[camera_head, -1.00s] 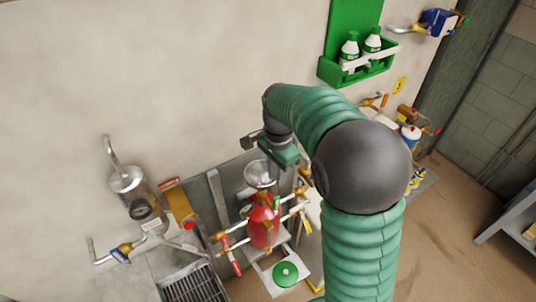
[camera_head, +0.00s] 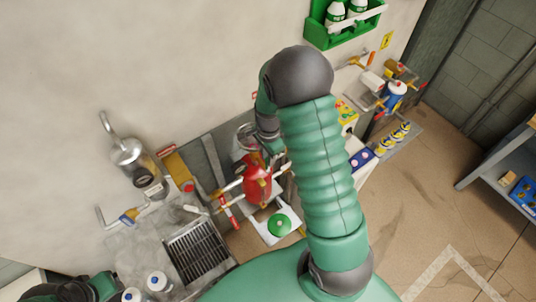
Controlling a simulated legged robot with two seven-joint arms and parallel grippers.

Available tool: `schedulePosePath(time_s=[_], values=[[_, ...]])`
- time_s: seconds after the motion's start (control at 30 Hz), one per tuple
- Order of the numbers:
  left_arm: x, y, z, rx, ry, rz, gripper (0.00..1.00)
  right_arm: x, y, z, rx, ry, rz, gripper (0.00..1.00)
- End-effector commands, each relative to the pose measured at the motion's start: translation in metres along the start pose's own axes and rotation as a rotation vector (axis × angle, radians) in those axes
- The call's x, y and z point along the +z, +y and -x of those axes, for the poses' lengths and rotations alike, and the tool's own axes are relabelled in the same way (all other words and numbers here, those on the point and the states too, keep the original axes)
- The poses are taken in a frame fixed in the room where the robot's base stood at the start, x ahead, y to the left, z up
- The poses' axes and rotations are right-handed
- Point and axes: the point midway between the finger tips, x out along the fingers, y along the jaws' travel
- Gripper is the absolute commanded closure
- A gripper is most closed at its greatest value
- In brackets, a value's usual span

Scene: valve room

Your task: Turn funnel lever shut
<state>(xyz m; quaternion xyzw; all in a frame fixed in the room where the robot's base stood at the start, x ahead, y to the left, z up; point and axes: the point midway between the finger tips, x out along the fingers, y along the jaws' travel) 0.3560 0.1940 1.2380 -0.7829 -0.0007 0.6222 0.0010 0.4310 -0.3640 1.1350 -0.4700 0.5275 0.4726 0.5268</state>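A silver funnel (camera_head: 245,134) sits above a red vessel (camera_head: 258,184) by the wall, in the middle of the view. Brass fittings and thin pipes with red-handled valves surround the vessel. My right gripper (camera_head: 270,143) is beside the funnel, on its right, pointing down toward the top of the vessel. It is dark and small here, and my own green arm partly hides it. Whether its fingers are open or touch anything cannot be told. The funnel lever cannot be clearly made out among the fittings. Part of my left arm shows at the bottom left corner; its gripper is out of view.
A metal tank with a gauge (camera_head: 133,160) and a drain grate (camera_head: 197,249) lie left of the vessel. A green disc (camera_head: 279,225) is on a white plate below it. White bottles (camera_head: 156,281) stand at bottom left.

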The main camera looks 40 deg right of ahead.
Motion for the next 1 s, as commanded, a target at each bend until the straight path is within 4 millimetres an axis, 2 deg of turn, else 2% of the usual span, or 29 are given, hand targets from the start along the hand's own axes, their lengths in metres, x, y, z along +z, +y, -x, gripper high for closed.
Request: schedulePosePath(time_s=[0.3, 0.47, 1.0], values=[[-0.0001, -0.0001, 0.0008, 0.000, 0.000, 0.000, 0.69, 0.0006, -0.0004, -0.0049, 0.000, 0.000, 0.000, 0.80], [-0.0001, -0.0001, 0.0008, 0.000, 0.000, 0.000, 0.69, 0.0002, -0.0009, -0.0050, 0.000, 0.000, 0.000, 1.00], [-0.0001, 0.0000, 0.0008, 0.000, 0.000, 0.000, 0.69, 0.0001, -0.0014, -0.0047, -0.001, 0.000, 0.001, 1.00]])
